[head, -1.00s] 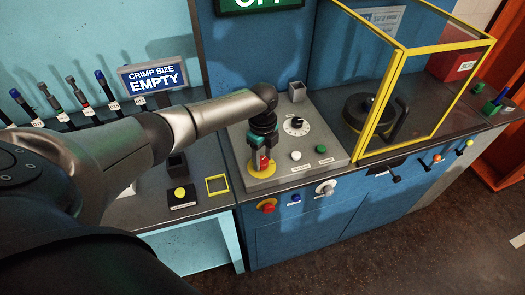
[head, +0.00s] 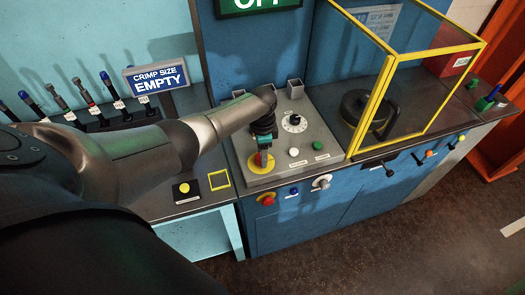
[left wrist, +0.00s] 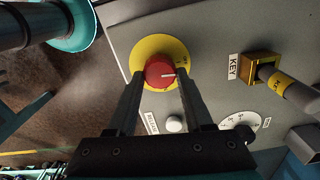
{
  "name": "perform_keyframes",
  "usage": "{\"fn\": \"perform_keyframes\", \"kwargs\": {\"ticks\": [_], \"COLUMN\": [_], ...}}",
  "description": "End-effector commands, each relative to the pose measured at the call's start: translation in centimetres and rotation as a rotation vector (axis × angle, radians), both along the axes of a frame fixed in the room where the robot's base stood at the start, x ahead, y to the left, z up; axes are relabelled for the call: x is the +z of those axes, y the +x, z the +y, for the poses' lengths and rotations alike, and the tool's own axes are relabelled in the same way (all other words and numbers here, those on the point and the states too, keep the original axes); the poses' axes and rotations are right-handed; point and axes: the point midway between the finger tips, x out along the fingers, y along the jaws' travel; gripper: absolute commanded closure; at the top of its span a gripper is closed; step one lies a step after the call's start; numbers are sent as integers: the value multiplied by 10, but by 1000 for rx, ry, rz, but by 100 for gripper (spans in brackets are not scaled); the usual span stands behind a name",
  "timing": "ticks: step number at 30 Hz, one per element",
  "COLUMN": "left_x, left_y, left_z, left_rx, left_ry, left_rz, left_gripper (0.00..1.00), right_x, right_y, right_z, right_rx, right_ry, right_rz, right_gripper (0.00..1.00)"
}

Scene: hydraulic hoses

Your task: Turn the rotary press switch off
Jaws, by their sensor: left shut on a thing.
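The red rotary switch knob (left wrist: 160,71) sits on a round yellow plate (left wrist: 148,50) on the grey panel. Its white mark points right in the left wrist view. My left gripper (left wrist: 158,77) is shut on the knob, one finger on each side. In the head view my left gripper (head: 263,162) points down over the yellow plate (head: 254,167), and its fingers hide most of the knob. My right gripper is not in view.
White (head: 294,152) and green (head: 317,146) buttons and a dial (head: 294,123) sit close right of my gripper. A yellow-framed clear guard (head: 388,95) stands further right. A KEY socket (left wrist: 262,66) shows in the wrist view. A yellow button (head: 185,188) is left.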

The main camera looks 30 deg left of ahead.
Motion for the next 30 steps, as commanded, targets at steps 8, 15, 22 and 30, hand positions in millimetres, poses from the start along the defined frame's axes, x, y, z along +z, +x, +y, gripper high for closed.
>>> {"fn": "perform_keyframes", "kwargs": {"ticks": [8, 15, 22, 30], "left_x": [1, 1, 1, 1], "left_y": [1, 1, 1, 1], "left_z": [2, 2, 2, 2], "left_rx": [120, 156, 160, 159], "left_ry": [4, 3, 3, 2], "left_rz": [0, 0, 0, -1], "left_gripper": [100, 100, 100, 35], "right_x": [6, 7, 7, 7], "right_y": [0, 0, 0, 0], "right_z": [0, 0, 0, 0], "right_rx": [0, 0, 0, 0], "right_ry": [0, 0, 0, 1], "right_rz": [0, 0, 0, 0], "right_gripper": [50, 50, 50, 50]}}
